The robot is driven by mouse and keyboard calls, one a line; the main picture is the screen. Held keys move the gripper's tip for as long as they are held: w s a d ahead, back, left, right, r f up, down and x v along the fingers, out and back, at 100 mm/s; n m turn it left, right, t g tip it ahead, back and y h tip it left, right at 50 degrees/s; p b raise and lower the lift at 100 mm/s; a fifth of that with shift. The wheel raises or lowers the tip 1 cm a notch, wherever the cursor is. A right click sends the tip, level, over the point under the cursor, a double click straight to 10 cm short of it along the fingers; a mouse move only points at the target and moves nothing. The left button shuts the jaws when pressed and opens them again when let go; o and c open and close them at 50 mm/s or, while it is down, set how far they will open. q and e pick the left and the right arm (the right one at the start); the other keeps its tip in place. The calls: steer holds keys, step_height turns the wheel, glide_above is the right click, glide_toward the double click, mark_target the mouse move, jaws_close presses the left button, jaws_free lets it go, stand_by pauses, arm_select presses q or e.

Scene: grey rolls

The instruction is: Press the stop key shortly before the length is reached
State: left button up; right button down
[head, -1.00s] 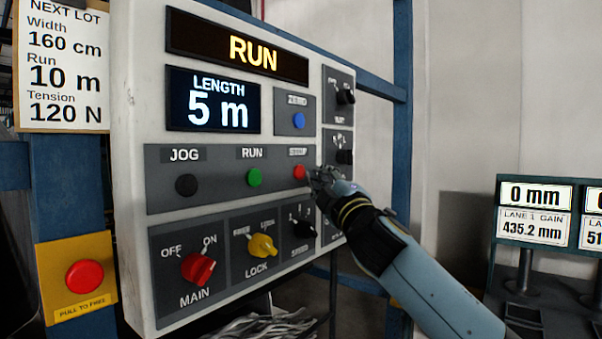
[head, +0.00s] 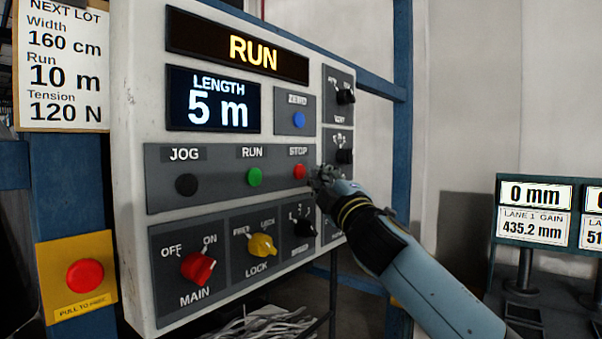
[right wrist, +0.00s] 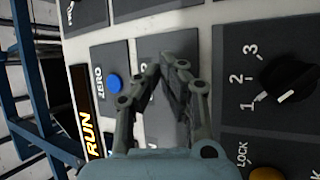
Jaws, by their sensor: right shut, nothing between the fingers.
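The control panel (head: 134,150) shows RUN in yellow on its top display (head: 253,54). The length display (head: 212,100) reads 5 m. The red stop key (head: 300,172) sits under the STOP label, right of the green run key (head: 254,177) and the black jog key (head: 187,185). My right gripper (head: 318,176) is shut and empty, just right of the stop key; I cannot tell whether it touches it. In the right wrist view the gripper (right wrist: 168,70) hides the stop key. My left gripper is not in view.
The lot card (head: 62,68) reads width 160 cm, run 10 m, tension 120 N. A red emergency button (head: 85,275) is at lower left. The blue zero key (head: 299,120), yellow lock knob (head: 262,246) and red main switch (head: 198,268) surround the key row.

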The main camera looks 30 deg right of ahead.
steer(key=shift+w, duration=0.1)
steer(key=shift+w+a, duration=0.2)
steer(key=shift+w, duration=0.1)
steer(key=shift+w+a, duration=0.1)
steer(key=shift+w, duration=0.25)
stand_by(0.9)
steer(key=shift+s, duration=0.1)
steer(key=shift+s+d, duration=0.25)
steer(key=shift+s, duration=0.45)
steer(key=shift+s+d+b, duration=0.3)
steer(key=shift+s, duration=0.45)
steer(key=shift+s+d+b, duration=0.3)
steer(key=shift+s+d, duration=0.05)
steer(key=shift+s, duration=0.45)
steer(key=shift+s+d+b, duration=0.3)
steer(key=shift+s, duration=0.45)
